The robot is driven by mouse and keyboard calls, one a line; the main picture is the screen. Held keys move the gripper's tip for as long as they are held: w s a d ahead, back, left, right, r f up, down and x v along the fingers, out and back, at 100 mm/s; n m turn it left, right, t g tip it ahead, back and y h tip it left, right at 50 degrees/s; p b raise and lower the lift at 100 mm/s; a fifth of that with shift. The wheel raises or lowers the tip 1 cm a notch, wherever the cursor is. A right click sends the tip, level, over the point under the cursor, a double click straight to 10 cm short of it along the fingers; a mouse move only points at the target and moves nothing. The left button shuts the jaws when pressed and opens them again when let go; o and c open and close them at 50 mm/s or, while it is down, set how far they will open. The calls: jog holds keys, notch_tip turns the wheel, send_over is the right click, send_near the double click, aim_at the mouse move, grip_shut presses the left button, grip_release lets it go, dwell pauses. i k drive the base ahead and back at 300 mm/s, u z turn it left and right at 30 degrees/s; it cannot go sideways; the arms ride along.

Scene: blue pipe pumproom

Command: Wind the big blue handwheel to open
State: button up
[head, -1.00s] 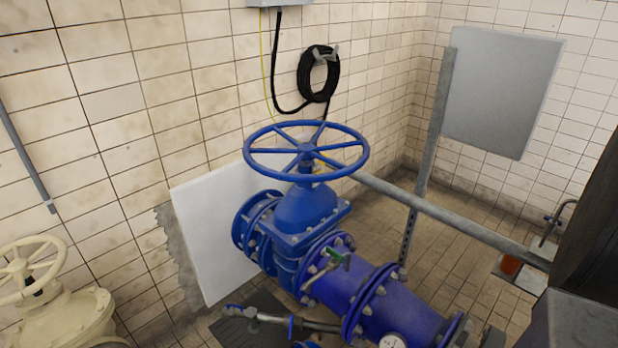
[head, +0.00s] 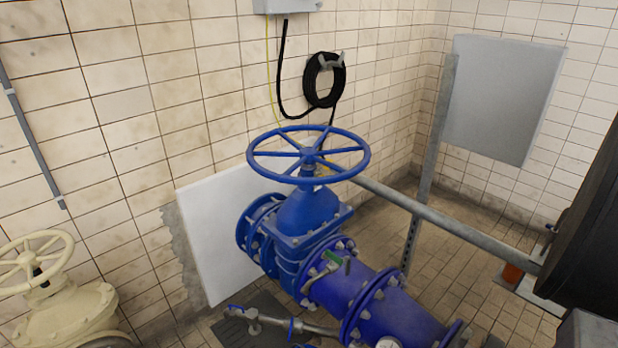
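The big blue handwheel (head: 308,181) lies nearly flat on top of the blue gate valve (head: 300,215), in the middle of the head view. It has a round rim and several spokes meeting at a central hub. Nothing touches the wheel, and its whole rim shows. My gripper is not in view.
A cream handwheel valve (head: 50,300) stands at lower left. A grey rail (head: 450,231) runs from behind the wheel to the right, past an upright post (head: 428,170). Small pipework (head: 285,323) sits low in front. A coiled black hose (head: 323,80) hangs behind. Air above the wheel is clear.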

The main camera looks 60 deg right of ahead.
aim_at(308, 156)
jog(key=z, duration=0.1)
jog(key=i, duration=0.95)
jog(key=u, duration=0.05)
